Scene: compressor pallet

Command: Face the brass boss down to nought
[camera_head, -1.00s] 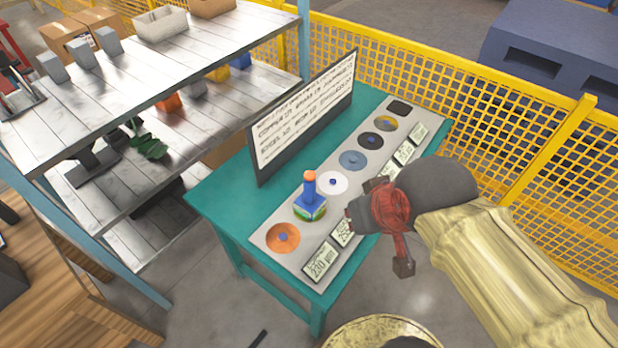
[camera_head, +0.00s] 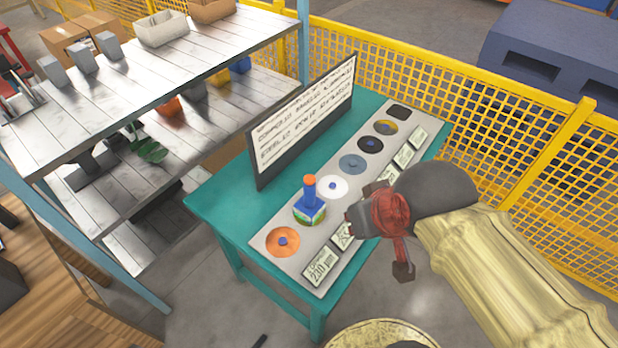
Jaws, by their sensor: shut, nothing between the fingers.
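I cannot tell which is the brass boss. My gripper (camera_head: 362,220) is shut and empty, right of the blue tool and apart from it, over the label cards.
Label cards lie along the strip's front; the nearest (camera_head: 320,268) reads 230 µm. A text board (camera_head: 305,120) stands behind the discs, its writing unreadable. A grey shelf unit (camera_head: 130,85) is left, a yellow mesh fence (camera_head: 500,150) behind and right.

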